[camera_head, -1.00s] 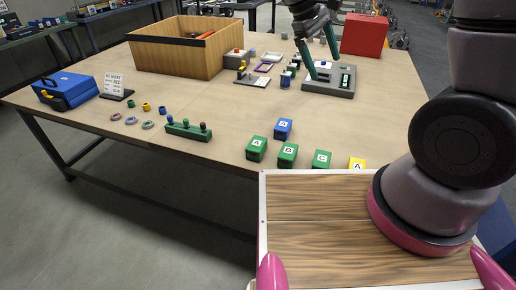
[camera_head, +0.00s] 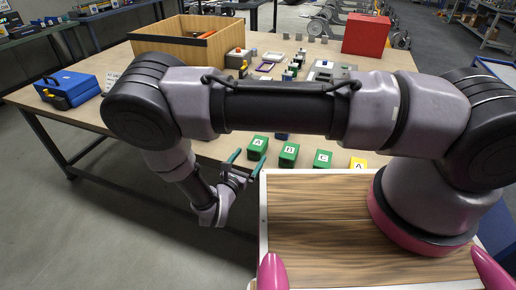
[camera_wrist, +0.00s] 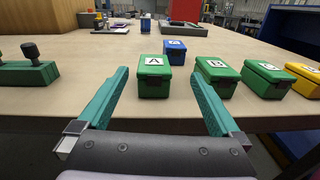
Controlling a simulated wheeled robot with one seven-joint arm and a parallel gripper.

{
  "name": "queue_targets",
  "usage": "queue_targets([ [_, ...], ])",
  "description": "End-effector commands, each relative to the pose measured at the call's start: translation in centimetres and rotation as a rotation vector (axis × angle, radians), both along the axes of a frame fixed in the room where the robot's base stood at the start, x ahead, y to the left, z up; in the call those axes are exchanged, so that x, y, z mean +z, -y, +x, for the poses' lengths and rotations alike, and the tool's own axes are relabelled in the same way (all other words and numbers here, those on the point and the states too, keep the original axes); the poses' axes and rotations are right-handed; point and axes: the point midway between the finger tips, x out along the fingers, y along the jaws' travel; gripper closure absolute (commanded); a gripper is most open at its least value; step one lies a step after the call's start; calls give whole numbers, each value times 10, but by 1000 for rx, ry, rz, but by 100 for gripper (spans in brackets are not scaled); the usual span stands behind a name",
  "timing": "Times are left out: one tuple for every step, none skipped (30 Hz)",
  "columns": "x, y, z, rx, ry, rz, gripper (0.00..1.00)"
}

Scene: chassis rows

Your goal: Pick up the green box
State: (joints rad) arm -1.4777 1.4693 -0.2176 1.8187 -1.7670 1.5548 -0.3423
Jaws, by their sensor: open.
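Several small lidded boxes stand in a row near the table's front edge. Green box A (camera_head: 257,147) is also in the wrist view (camera_wrist: 154,78), centred between the fingers and just beyond their tips. Green box B (camera_head: 289,154) stands to its right, partly behind the right finger in the wrist view (camera_wrist: 215,76). Green box C (camera_head: 323,160) is further right, and in the wrist view (camera_wrist: 266,80) too. My gripper (camera_head: 246,163) is open and empty at the table's front edge, its teal fingers (camera_wrist: 161,88) pointing at box A.
A blue box (camera_wrist: 175,52) stands behind box A and a yellow box (camera_head: 358,163) right of C. A green block with black knobs (camera_wrist: 30,72) lies to the left. A wooden crate (camera_head: 160,50) and red box (camera_head: 366,34) stand at the back.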

Motion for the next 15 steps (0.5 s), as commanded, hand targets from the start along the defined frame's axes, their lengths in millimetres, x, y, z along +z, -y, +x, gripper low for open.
queue_targets([
  [-7, -2, -3, 28, 3, -21, 0],
  [-9, -3, -3, 40, 3, -29, 0],
  [-11, -3, -3, 50, 4, -36, 0],
  [-13, -3, -2, 54, 5, -40, 0],
  [-13, -2, 0, 57, 5, -41, 0],
  [-13, -1, 4, 58, 5, -42, 0],
  [-13, 0, 7, 58, 5, -41, 0],
  [-13, 2, 11, 57, 5, -41, 0],
  [-13, 4, 17, 55, 6, -42, 0],
  [-13, 6, 22, 54, 6, -42, 0],
  [-13, 8, 27, 55, 6, -42, 0],
  [-13, 10, 33, 54, 5, -41, 0],
  [-13, 12, 37, 54, 5, -41, 0],
  [-13, 13, 41, 55, 5, -40, 0],
  [-14, 14, 45, 56, 4, -40, 0],
])
